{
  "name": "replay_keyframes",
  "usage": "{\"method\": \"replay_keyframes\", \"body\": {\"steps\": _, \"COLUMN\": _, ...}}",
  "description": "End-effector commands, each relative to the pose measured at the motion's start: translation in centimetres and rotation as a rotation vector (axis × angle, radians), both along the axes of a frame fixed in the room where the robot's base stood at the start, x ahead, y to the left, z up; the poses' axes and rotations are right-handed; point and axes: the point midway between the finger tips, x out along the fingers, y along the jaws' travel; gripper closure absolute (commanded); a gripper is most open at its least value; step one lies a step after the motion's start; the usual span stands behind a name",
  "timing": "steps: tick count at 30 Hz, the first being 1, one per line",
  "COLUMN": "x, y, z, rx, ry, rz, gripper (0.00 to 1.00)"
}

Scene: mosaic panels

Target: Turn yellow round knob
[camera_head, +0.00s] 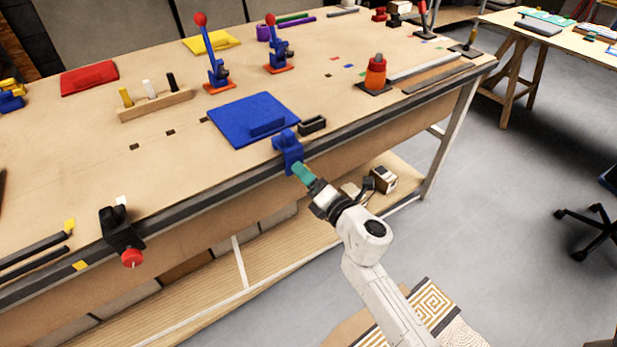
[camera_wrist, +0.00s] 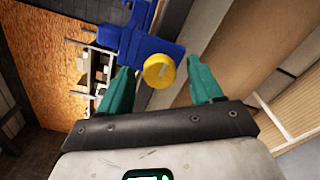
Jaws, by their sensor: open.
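The yellow round knob (camera_wrist: 159,71) shows in the wrist view, at the front of a blue bracket (camera_wrist: 145,42). In the head view the blue bracket (camera_head: 288,150) is fixed at the table's front edge, and the knob is hidden there. My gripper (camera_wrist: 160,82) has two green fingers spread apart, one on each side of the knob in the wrist view. I cannot tell how far the fingertips reach past the knob. In the head view my gripper (camera_head: 297,169) is right at the blue bracket.
A blue panel (camera_head: 240,112) lies on the table behind the bracket, with a small black holder (camera_head: 312,125) beside it. A black clamp with a red knob (camera_head: 132,258) is at the edge to the left. A shelf (camera_head: 190,302) runs below the tabletop. Open floor (camera_head: 490,210) lies right.

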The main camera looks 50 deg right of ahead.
Motion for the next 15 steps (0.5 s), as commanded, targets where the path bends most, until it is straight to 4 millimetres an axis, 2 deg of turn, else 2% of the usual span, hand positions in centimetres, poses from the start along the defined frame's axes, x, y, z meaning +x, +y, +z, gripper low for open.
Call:
{"method": "replay_keyframes", "body": {"steps": 5, "x": -0.9, "y": 0.3, "z": -0.1, "rx": 0.0, "ry": 0.0, "rz": 0.0, "gripper": 0.35}}
{"method": "replay_keyframes", "body": {"steps": 15, "x": -6.5, "y": 1.8, "z": -0.4, "rx": 0.0, "ry": 0.002, "rz": 0.0, "gripper": 0.35}}
